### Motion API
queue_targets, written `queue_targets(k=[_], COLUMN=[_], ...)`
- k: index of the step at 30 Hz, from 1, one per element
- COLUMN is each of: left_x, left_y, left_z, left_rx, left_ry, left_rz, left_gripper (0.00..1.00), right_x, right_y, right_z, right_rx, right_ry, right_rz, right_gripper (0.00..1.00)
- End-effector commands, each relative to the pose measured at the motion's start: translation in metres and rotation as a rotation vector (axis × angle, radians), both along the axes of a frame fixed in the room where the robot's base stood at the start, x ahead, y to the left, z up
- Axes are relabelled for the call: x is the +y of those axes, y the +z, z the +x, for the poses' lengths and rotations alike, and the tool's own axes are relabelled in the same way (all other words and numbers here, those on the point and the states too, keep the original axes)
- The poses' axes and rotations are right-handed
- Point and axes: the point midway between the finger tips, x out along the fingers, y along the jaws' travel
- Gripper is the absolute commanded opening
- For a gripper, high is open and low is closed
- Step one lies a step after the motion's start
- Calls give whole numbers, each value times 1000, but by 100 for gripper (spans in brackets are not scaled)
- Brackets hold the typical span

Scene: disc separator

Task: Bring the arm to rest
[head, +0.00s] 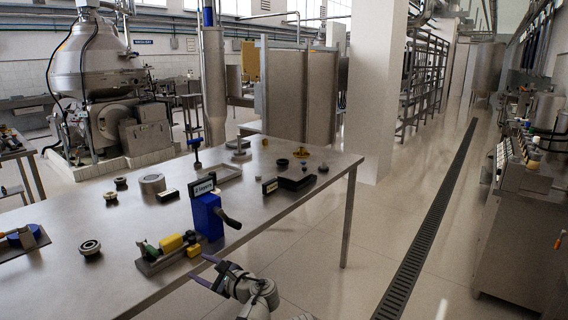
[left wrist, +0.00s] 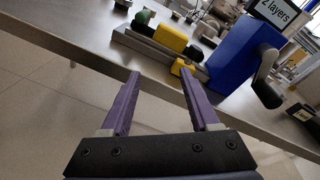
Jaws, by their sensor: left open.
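My left gripper (head: 201,270) shows in the head view at the near edge of the steel table (head: 120,255). In the left wrist view its two purple fingers (left wrist: 157,90) are spread apart, with nothing between them. The fingers point toward the table edge, near a fixture with a yellow block (head: 171,243) and a green part. A blue crank device (head: 207,216) with a small sign stands just beyond the fingers. I cannot tell the exact gap between the fingers and the table. My right gripper is in neither view.
The table also holds a dark ring (head: 90,247), a round metal piece (head: 152,183), a shallow tray (head: 216,172) and a black box (head: 297,182). A white pillar (head: 372,90) stands behind. The floor right of the table is open, with a drain grate (head: 430,225).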

Motion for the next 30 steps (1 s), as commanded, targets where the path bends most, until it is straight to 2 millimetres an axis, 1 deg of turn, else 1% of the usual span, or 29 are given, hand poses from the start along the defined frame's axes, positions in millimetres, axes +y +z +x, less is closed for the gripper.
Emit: queue_targets(k=[5, 8, 11, 14, 15, 18, 21, 25, 30], left_x=[14, 22, 27, 30, 29, 20, 6, -11, -32], left_y=[-27, -47, -71, -99, -112, -142, -161, -175, -185], left_z=[-16, -27, -42, -63, -73, -98, -117, -134, -152], left_rx=[-45, -80, -121, -174, -200, -262, -305, -341, -370], left_ry=[70, 132, 212, 331, 395, 577, 735, 905, 1100], left_rz=[-179, -313, -468, -663, -758, -989, -1159, -1317, -1468], left_gripper=[62, 62, 62, 62, 62, 62, 62, 62, 62], right_x=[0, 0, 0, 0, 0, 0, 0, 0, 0], right_y=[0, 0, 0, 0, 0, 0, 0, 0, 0], right_z=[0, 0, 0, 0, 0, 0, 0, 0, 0], right_rx=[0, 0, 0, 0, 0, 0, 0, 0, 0], right_ry=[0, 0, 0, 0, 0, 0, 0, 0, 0], right_rz=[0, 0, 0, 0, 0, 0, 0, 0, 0], right_gripper=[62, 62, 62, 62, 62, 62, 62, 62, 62])
